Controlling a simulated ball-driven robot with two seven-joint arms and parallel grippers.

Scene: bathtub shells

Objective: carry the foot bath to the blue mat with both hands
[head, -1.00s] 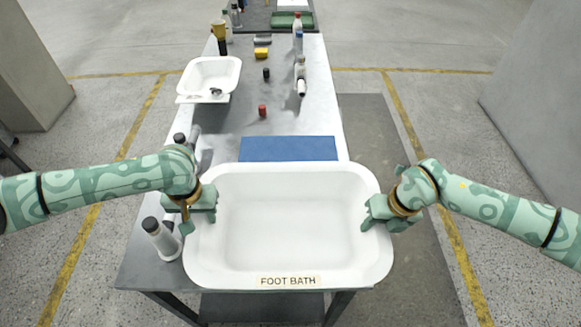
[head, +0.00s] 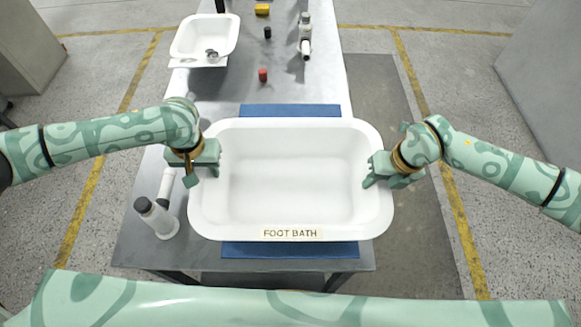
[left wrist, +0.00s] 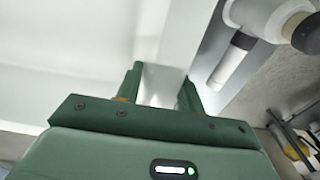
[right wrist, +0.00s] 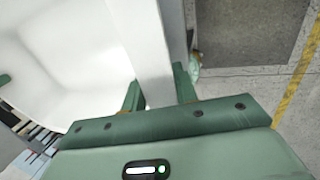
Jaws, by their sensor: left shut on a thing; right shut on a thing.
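The foot bath (head: 290,233) is a white rounded tub with a label on its front wall, in the middle of the head view. It hangs over the blue mat (head: 290,250), which shows behind it and in front of it on the metal table. Its underside is hidden, so I cannot tell whether it touches the mat. My left gripper (head: 212,158) is shut on its left rim, and the rim sits between the fingers in the left wrist view (left wrist: 160,85). My right gripper (head: 372,170) is shut on its right rim, also between the fingers in the right wrist view (right wrist: 158,92).
A white bottle with a dark cap (head: 157,218) and a white tube (head: 166,186) stand close left of the foot bath. A smaller white basin (head: 205,36), a red jar (head: 263,75) and a bottle (head: 306,45) are further back. The table's right edge is near my right gripper.

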